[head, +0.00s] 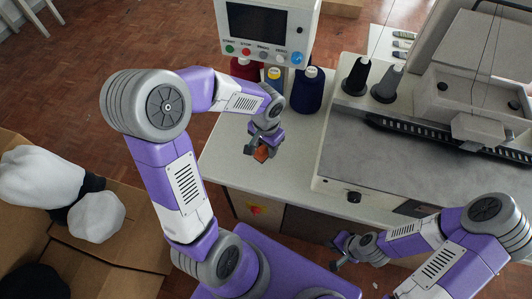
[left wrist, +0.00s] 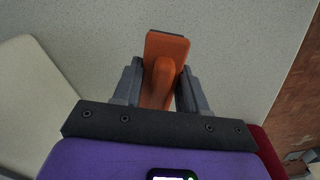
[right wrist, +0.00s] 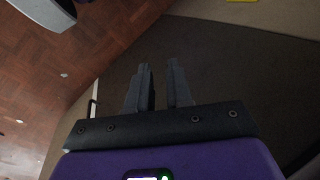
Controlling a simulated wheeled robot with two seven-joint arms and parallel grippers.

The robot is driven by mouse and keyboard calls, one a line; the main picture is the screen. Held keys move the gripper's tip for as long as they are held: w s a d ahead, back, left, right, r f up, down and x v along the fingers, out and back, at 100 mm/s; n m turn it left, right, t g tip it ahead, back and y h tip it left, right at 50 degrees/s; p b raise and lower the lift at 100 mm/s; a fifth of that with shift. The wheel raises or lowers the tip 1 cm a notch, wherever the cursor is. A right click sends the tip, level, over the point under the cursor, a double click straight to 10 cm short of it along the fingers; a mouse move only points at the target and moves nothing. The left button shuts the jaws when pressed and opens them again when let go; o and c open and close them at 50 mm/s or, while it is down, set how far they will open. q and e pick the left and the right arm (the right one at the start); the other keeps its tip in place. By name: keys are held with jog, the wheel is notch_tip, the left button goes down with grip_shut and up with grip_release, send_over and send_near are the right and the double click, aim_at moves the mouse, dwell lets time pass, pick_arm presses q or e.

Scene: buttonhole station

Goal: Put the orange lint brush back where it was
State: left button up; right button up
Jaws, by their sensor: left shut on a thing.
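The orange lint brush (left wrist: 165,72) is between the fingers of my left gripper (left wrist: 160,90), which is shut on it. In the head view the brush (head: 261,154) shows as a small orange piece below my left gripper (head: 264,146), over the pale tabletop. I cannot tell whether the brush touches the tabletop. My right gripper (right wrist: 160,85) is empty with its fingers apart. In the head view my right gripper (head: 340,252) is low in front of the table's front edge.
The pale table (head: 225,160) has clear room around my left gripper. Behind stand a control panel (head: 262,25) and thread cones, including a blue one (head: 307,92). The grey machine (head: 400,150) fills the right.

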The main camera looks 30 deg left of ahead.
aim_at(266, 152)
pick_arm(q)
notch_tip(266, 152, down, 3)
jog(key=shift+f+b, duration=0.2)
jog(key=shift+b, duration=0.35)
jog(key=shift+r, duration=0.1)
jog(key=shift+f, duration=0.25)
jog(key=o, duration=0.9)
jog(key=shift+r, duration=0.2)
